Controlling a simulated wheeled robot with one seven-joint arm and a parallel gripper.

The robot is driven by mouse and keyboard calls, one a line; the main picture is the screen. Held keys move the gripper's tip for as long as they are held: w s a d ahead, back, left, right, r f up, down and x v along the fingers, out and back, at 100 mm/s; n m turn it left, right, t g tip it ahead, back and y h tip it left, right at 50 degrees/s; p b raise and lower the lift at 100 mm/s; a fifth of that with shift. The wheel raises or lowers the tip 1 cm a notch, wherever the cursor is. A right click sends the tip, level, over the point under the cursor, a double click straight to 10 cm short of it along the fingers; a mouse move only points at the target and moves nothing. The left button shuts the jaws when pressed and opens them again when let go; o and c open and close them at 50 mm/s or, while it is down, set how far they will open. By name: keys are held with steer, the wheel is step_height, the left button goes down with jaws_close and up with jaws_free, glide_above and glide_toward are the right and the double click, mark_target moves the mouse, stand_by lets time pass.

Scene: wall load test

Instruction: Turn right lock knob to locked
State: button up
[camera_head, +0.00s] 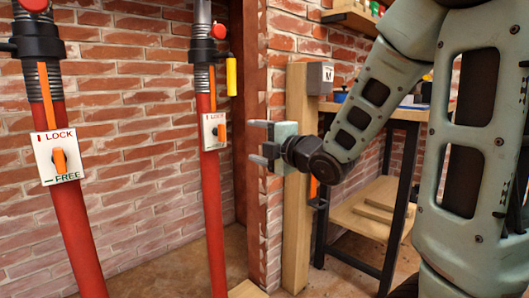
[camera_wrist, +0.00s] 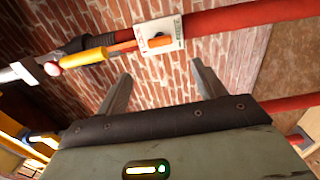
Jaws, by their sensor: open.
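The right lock knob (camera_head: 221,132) is a small orange handle on a white plate (camera_head: 208,134) fixed to the right red post (camera_head: 215,220). Red lettering marks the plate's top; the lower label is too small to read in the head view. In the wrist view the knob (camera_wrist: 155,41) shows on its white plate (camera_wrist: 177,31), beyond the fingers. My gripper (camera_head: 257,142) is open and empty, to the right of the knob and apart from it. Its two fingers (camera_wrist: 161,72) also show in the wrist view. The knob's exact setting is hard to tell.
A left red post (camera_head: 75,225) carries a similar LOCK/FREE plate with an orange knob (camera_head: 59,161). A yellow handle (camera_head: 231,77) sticks out above the right plate. A wooden post (camera_head: 297,220) and a black-framed workbench (camera_head: 400,180) stand right. Brick wall lies behind.

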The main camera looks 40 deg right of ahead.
steer(key=shift+s+b, duration=1.1)
steer(key=shift+b, duration=0.1)
